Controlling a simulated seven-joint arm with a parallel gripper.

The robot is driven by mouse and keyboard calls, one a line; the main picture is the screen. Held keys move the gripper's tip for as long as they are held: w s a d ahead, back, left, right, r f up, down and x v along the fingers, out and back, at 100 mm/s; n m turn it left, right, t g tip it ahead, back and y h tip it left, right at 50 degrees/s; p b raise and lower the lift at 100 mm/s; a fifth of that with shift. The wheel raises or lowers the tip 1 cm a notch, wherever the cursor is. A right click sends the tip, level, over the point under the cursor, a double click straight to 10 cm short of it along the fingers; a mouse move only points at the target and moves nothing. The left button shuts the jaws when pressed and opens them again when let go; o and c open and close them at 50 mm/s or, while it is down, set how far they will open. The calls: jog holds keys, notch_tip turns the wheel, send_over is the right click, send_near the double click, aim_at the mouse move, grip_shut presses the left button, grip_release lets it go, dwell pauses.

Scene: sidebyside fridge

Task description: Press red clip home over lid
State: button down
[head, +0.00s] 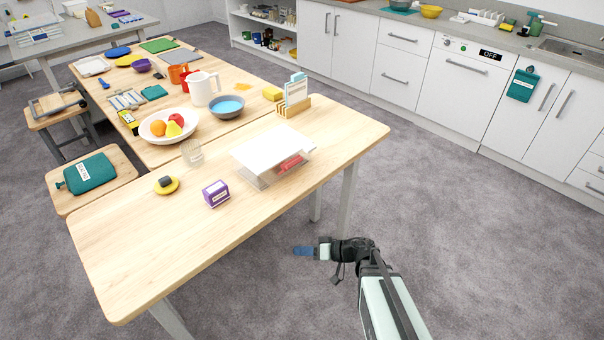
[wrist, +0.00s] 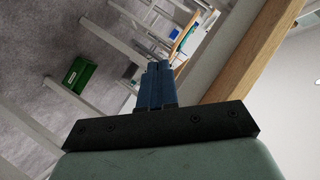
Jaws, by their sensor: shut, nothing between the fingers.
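A clear box with a white lid (head: 273,146) sits on the near wooden table, towards its right end. A red part, likely the clip (head: 290,163), shows at the box's front right side, under the lid's edge; whether it is inside or outside the wall I cannot tell. My gripper (head: 303,251) is off the table's front edge, below and to the right of the box, apart from it. Its blue fingers are together and empty. In the wrist view the shut fingers (wrist: 158,84) point along beside the table's underside and edge.
The near table (head: 130,255) also holds a purple box (head: 215,193), a yellow dish with a dark item (head: 166,184), a glass (head: 192,153) and a wooden card holder (head: 294,106). A green crate (wrist: 80,74) stands on the floor. The table's front left is clear.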

jog(key=y, duration=0.1)
jog(key=n+t+y, duration=0.3)
jog(key=n+t, duration=1.2)
jog(key=n, duration=0.6)
send_near(294, 161)
jog(key=shift+n, duration=0.4)
jog(key=x, duration=0.5)
jog(key=shift+w+a+r, duration=0.1)
jog(key=shift+w+a, duration=0.05)
jog(key=shift+w, duration=0.1)
jog(key=shift+r, duration=0.15)
jog(key=shift+a+r+g+h, duration=0.15)
jog(key=shift+r+g+h, duration=0.3)
jog(key=shift+g, duration=0.25)
jog(key=shift+r+x, duration=0.25)
jog(key=shift+x, duration=1.8)
